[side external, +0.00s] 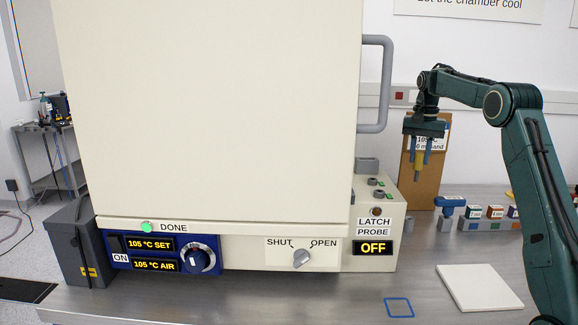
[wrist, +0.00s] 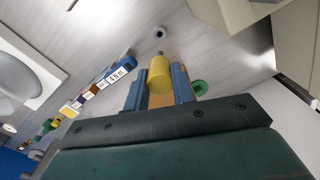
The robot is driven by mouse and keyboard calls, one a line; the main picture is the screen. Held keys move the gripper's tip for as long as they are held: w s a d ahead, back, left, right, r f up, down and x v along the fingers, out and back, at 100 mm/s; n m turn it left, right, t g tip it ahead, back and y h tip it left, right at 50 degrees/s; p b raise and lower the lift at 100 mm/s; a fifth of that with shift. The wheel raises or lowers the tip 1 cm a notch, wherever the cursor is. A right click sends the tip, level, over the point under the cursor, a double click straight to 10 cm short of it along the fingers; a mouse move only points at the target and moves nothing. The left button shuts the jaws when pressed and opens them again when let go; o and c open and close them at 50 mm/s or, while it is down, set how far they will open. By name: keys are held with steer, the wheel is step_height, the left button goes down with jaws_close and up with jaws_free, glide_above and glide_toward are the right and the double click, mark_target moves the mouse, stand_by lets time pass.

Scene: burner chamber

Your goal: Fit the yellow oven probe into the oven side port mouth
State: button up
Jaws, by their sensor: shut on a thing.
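My gripper (side external: 418,150) points down to the right of the oven and is shut on the yellow probe (side external: 419,166). In the wrist view the probe (wrist: 159,74) sits between the two blue fingers, its thin grey tip pointing away from the gripper. The probe is in the air, clear of the oven (side external: 215,110). No port mouth can be made out on the oven in the side view. A small dark round opening with a pale rim (wrist: 160,32) shows beyond the probe tip in the wrist view; I cannot tell whether it is the port.
A control box (side external: 374,220) reading "LATCH PROBE OFF" adjoins the oven's right. A grey door handle (side external: 384,85) juts out above. A brown board (side external: 433,165) stands behind my gripper. A rack (side external: 487,222) with coloured blocks and a pale slab (side external: 480,287) lie to the right.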

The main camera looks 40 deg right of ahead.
mark_target(418, 167)
step_height(418, 167, down, 12)
stand_by(0.4)
steer(key=shift+f, duration=0.1)
steer(key=shift+f, duration=1.8)
steer(key=shift+f, duration=0.25)
steer(key=o, duration=1)
steer(key=shift+r, duration=0.15)
step_height(418, 167, up, 14)
steer(key=shift+f, duration=0.2)
